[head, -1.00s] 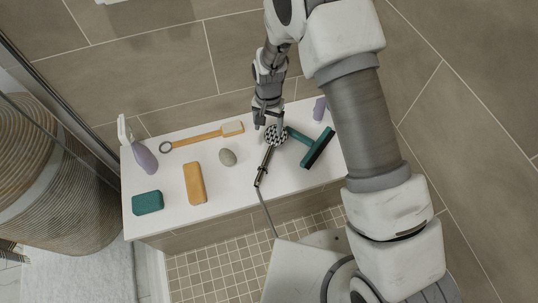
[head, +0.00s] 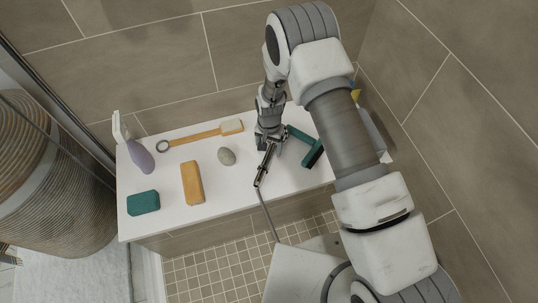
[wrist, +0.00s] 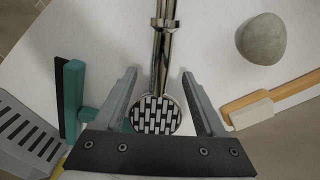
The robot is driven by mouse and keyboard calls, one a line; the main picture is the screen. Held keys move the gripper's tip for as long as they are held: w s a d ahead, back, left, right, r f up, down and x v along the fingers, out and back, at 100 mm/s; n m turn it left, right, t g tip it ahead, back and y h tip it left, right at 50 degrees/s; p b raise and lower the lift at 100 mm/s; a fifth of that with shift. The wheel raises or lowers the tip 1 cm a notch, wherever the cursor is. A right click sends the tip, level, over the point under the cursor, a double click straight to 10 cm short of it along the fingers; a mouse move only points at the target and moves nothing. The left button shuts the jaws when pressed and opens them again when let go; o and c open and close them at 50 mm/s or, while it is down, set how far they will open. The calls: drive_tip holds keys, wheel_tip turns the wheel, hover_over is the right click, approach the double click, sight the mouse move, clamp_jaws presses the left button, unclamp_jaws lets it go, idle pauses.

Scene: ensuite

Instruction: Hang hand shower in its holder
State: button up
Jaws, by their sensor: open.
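The hand shower lies on the white bench top, with its dark metal handle (head: 263,168) toward the bench's front edge and a hose running down from it. In the wrist view its round checkered head (wrist: 156,115) and chrome handle (wrist: 164,50) lie between my two fingers. My gripper (wrist: 160,82) is open, with a finger on each side of the shower and a gap to each. In the head view my gripper (head: 269,142) is over the shower's head end and hides most of it. I cannot make out the holder in either view.
A teal squeegee (head: 310,148) lies close on the right. Tiled walls stand behind and right.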

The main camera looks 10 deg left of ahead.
sight(269, 153)
wheel_tip(269, 153, down, 3)
drive_tip(key=shift+f+b, duration=0.1)
drive_tip(key=shift+b, duration=0.2)
drive_tip(key=shift+w, duration=0.1)
clamp_jaws()
idle(1.1)
